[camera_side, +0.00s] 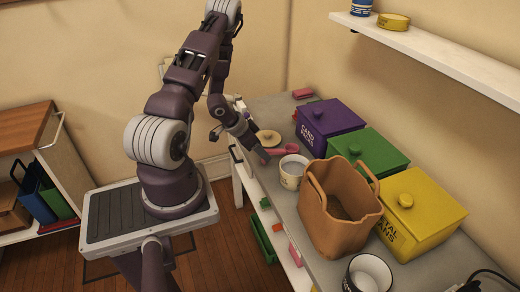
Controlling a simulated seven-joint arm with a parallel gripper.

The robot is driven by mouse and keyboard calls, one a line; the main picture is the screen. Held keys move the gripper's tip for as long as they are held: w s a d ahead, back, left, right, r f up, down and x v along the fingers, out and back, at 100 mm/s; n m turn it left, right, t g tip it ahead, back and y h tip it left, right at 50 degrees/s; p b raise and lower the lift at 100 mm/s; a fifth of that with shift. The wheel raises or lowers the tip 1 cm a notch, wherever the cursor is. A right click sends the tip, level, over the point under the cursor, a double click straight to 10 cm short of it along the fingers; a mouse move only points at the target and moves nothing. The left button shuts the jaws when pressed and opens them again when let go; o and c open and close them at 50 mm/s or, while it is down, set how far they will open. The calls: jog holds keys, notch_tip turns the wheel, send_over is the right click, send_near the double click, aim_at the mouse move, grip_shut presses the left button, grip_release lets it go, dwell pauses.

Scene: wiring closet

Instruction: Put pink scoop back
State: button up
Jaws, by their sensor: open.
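The pink scoop (291,148) is at the left part of the grey counter, behind a white cup (292,171). Its round end points right and its handle runs left toward my gripper (262,155). My gripper is low over the counter's left edge, with its fingertips close to the handle end. The jaws are open. The view is too small to tell whether a finger touches the handle. A round tan lid (267,138) lies just behind the gripper.
Purple (330,120), green (368,152) and yellow (421,207) lidded boxes line the counter's right side. A tall tan bag-like container (338,215) stands in front of the white cup. A white mug (369,273) is at the front. A wall shelf (440,55) hangs above.

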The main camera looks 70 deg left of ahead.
jog(key=v, duration=0.7)
dwell(0.6)
jog(key=w+d+r+y, duration=0.2)
jog(key=w+r, duration=0.1)
jog(key=r, duration=0.6)
jog(key=w+d+r+y, duration=0.2)
jog(key=w+r, duration=0.1)
jog(key=r, duration=0.6)
jog(key=d+r, duration=0.5)
jog(key=s+d+r+h, duration=0.2)
jog(key=s+d+r, duration=0.1)
jog(key=s+d, duration=0.5)
jog(key=s+d+r+g+h, duration=0.1)
jog(key=s+d+r+h, duration=0.1)
jog(key=s+d, duration=0.6)
jog(key=d, duration=0.4)
jog(key=shift+d+r+m, duration=0.3)
jog(key=shift+r+m, duration=0.05)
jog(key=shift+m, duration=0.05)
